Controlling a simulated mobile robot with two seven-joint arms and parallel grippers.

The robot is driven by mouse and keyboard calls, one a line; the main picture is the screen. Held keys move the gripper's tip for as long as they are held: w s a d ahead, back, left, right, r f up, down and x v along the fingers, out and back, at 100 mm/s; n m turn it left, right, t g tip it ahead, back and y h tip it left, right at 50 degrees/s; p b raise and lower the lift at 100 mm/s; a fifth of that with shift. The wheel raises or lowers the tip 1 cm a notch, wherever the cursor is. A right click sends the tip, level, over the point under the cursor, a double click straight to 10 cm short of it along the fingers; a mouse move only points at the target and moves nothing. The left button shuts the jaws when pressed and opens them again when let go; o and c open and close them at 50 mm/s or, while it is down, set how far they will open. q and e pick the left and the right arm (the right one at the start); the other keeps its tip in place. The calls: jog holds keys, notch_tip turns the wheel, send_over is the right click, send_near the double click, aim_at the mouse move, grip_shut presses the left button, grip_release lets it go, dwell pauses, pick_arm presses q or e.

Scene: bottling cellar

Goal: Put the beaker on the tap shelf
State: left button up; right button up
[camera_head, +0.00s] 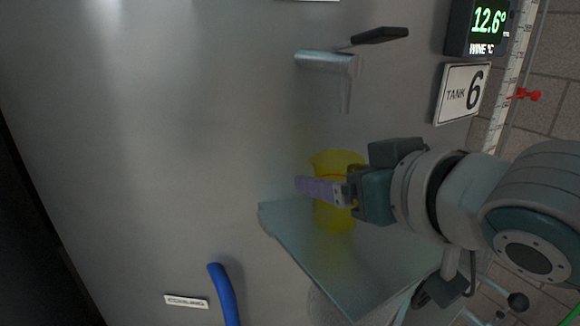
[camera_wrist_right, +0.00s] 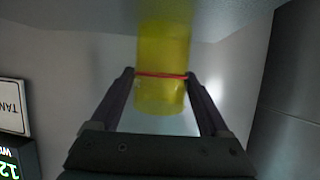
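The yellow beaker (camera_head: 336,215), with a thin red line around it, is upright at the tap shelf (camera_head: 300,245) below the tank's tap (camera_head: 328,62). My right gripper (camera_head: 318,182) comes in from the right, with a purple finger across the front of the beaker. In the right wrist view, the beaker (camera_wrist_right: 162,97) is between both fingers, which lie close against its sides, and its lower end is at the shelf surface. Whether its base touches the shelf is hard to tell. My left gripper is not in view.
The steel tank wall (camera_head: 180,120) stands right behind the shelf. A blue hose (camera_head: 223,295) and a small label (camera_head: 186,301) are lower left. A tank 6 sign (camera_head: 462,93) and a temperature display (camera_head: 478,25) are upper right. The shelf's front part is bare.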

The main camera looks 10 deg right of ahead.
jog(key=shift+o, duration=1.3)
jog(key=shift+r, duration=0.1)
jog(key=v, duration=1.1)
jog(key=s+f+g, duration=0.1)
jog(key=f, duration=0.1)
jog(key=s+d+f+g+h, duration=0.1)
jog(key=s+f, duration=0.1)
jog(key=s+d+f+g+h, duration=0.1)
jog(key=s+f, duration=0.1)
jog(key=f, duration=0.1)
jog(key=shift+s+d+m, duration=0.25)
jog(key=shift+m, duration=0.15)
jog(key=s+f+g, duration=0.6)
jog(key=s+f, duration=0.1)
jog(key=s, duration=0.3)
jog(key=shift+s+d+f+h, duration=0.3)
jog(key=shift+s+h, duration=0.1)
